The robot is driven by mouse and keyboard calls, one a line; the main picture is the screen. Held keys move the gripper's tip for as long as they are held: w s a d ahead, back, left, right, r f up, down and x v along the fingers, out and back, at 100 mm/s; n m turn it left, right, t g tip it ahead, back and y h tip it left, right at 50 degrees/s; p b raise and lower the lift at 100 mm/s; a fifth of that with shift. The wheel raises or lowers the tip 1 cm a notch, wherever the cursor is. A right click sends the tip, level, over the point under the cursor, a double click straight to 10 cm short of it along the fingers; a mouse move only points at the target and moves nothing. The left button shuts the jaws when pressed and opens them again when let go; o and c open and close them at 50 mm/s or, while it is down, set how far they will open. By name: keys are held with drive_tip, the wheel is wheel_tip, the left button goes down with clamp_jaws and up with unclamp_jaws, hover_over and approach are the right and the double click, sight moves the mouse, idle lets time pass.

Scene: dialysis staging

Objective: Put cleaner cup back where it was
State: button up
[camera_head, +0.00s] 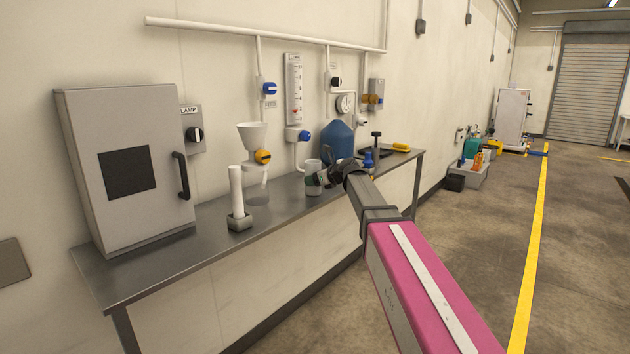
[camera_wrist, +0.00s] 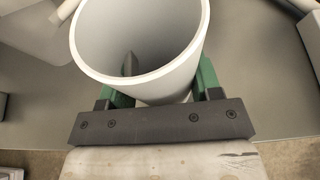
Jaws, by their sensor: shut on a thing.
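The cleaner cup, a plain pale grey open-topped cup (camera_head: 314,191), is at the middle of the steel bench, partly hidden by my gripper (camera_head: 316,180). In the wrist view the cup (camera_wrist: 140,35) is large and close, and its open mouth looks empty. The green fingers of my gripper (camera_wrist: 160,92) are on either side of the cup and shut on it. The cup looks about upright. I cannot tell whether its base touches the bench or is just above it.
On the steel bench (camera_head: 285,215) stand a grey cabinet (camera_head: 90,170), a white tube in a grey holder (camera_head: 238,200), a blue jug (camera_head: 337,142) and a yellow item (camera_head: 401,147). A white funnel (camera_head: 252,135) hangs behind. The front bench strip is clear.

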drive_tip(key=shift+f, duration=0.1)
drive_tip(key=o, duration=1.1)
drive_tip(key=v, duration=1.2)
drive_tip(key=s+d+f+n+g+h, duration=0.25)
drive_tip(key=s+f+n, duration=0.3)
drive_tip(key=f, duration=0.55)
drive_tip(key=s+d+f+n+g+h, duration=0.1)
drive_tip(key=s+d+f+n+h, duration=0.4)
drive_tip(key=f, duration=0.6)
drive_tip(key=s+d+f+n+g+h, duration=0.1)
drive_tip(key=s+d+f+n+g, duration=0.1)
drive_tip(key=s+f+n, duration=0.5)
drive_tip(key=s+d+f+n+g+h, duration=0.2)
drive_tip(key=s+d+f+n, duration=0.3)
drive_tip(key=s+f+n, duration=0.3)
wheel_tip(320, 180, down, 2)
drive_tip(key=shift+s+f+g, duration=0.2)
drive_tip(key=shift+s+g, duration=0.25)
drive_tip(key=shift+s, duration=0.15)
